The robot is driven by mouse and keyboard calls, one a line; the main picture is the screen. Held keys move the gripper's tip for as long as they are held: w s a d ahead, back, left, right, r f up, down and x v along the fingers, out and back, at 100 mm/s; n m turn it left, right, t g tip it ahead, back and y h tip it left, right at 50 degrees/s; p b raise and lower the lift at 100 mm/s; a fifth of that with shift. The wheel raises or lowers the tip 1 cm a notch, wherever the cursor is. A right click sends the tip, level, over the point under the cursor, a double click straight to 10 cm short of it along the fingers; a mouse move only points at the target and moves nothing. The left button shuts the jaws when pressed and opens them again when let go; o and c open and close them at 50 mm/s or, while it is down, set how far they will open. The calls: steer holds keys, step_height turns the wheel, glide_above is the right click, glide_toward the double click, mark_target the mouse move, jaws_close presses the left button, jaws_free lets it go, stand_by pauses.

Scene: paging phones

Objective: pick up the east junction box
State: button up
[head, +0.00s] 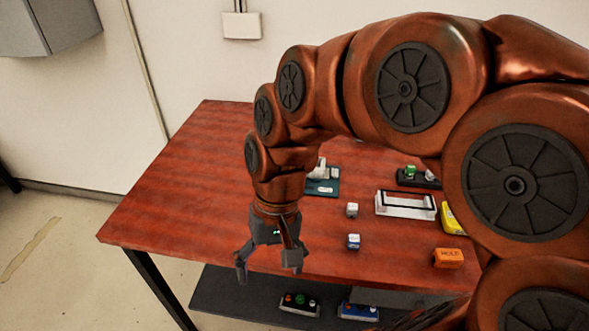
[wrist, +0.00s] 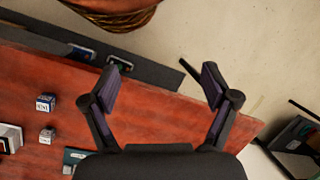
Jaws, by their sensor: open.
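Two small box-like cubes with labels stand on the red wooden table (head: 190,180). One is white and grey (head: 352,210); the other, nearer the front edge, has blue sides (head: 353,242). They also show at the left of the wrist view, the blue one (wrist: 45,102) above the pale one (wrist: 47,135). Their lettering is too small to read surely, so I cannot tell which is the east junction box. My gripper (head: 267,264) is open and empty, pointing down near the table's front edge, left of both cubes. Its spread fingers show in the wrist view (wrist: 160,82).
A teal-based device (head: 322,187), a white frame-like holder (head: 405,205), a dark unit with a green knob (head: 420,178), a yellow item (head: 452,219) and an orange HOLD block (head: 448,258) stand on the table. A lower dark shelf (head: 235,298) holds two control boxes. The table's left part is clear.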

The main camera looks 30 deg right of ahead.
steer(key=w+r+m+y+b, duration=0.1)
steer(key=w+m+y, duration=0.35)
steer(key=w, duration=0.65)
steer(key=m+t+y+b, duration=0.2)
steer(key=m+t+y, duration=0.2)
steer(key=m+t, duration=0.75)
glide_above(323, 163)
steer(key=a, duration=0.8)
step_height(323, 163, down, 6)
steer(key=m+g, duration=0.3)
steer(key=m, duration=0.1)
steer(key=d+f+m, duration=0.1)
steer(key=d, duration=0.1)
steer(key=d+f+m+t, duration=0.1)
steer(key=d, duration=0.2)
steer(key=d+f+m+t+h, duration=0.1)
steer(key=d, duration=0.2)
steer(key=shift+s+d, duration=0.2)
steer(key=shift+s, duration=0.1)
steer(key=shift+w+f+m, duration=0.1)
steer(key=shift+f+m, duration=0.15)
steer(key=shift+m, duration=0.05)
steer(key=shift+w+a+f, duration=0.1)
steer(key=shift+w+a, duration=0.1)
steer(key=p+x, duration=0.1)
steer(key=x, duration=0.5)
steer(key=shift+s+a, duration=0.2)
steer(key=shift+w+a+f, duration=0.1)
steer(key=shift+w+a, duration=0.15)
steer(key=shift+w, duration=0.05)
